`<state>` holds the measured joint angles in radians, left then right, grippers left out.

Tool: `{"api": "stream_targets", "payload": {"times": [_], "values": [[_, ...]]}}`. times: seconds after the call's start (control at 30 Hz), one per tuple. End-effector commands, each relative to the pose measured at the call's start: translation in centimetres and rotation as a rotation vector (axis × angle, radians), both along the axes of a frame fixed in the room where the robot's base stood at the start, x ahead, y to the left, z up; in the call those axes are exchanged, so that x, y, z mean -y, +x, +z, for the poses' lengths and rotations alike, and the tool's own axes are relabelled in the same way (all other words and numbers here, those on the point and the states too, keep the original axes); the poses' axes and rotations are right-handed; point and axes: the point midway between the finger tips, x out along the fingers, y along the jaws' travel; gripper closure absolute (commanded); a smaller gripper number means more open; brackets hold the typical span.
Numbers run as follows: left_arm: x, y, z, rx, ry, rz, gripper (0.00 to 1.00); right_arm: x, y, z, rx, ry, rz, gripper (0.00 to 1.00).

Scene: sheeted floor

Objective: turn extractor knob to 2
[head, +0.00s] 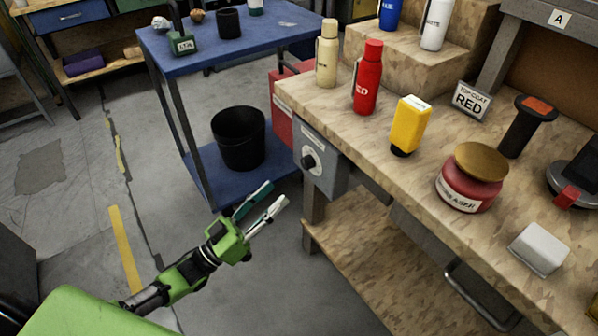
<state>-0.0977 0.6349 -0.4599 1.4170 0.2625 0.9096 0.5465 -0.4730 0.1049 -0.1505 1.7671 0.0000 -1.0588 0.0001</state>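A grey control box (322,172) is mounted on the left end of the wooden workbench, under its top. It carries a round dark knob (308,162) with a pale label above it; the markings are too small to read, so I cannot tell the knob's setting. My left gripper (277,194) comes in from the lower left, in front of and below the box. Its two fingers are apart with nothing between them, and they do not touch the knob. My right gripper is not in view.
The workbench (400,177) holds a red bottle (367,80), a cream bottle (327,55), a yellow container (409,124) and a red jar (468,182). A blue cart (200,58) with a black bin (238,140) stands behind the gripper. Floor at left is clear.

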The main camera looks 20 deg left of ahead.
Motion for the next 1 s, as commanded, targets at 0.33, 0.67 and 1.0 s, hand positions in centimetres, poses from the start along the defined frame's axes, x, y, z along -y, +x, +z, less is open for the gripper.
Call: {"api": "stream_targets", "payload": {"times": [0.33, 0.67, 1.0], "values": [[3.6, 5.6, 2.8, 0.003, 0.001, 0.000, 0.60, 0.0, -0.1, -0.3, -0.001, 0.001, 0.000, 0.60], [4.8, 7.6, 3.5, -0.001, 0.002, 0.001, 0.60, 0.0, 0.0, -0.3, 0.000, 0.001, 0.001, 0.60], [4.8, 7.6, 3.5, -0.002, 0.002, 0.002, 0.89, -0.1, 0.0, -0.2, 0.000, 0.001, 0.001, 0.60]]}}
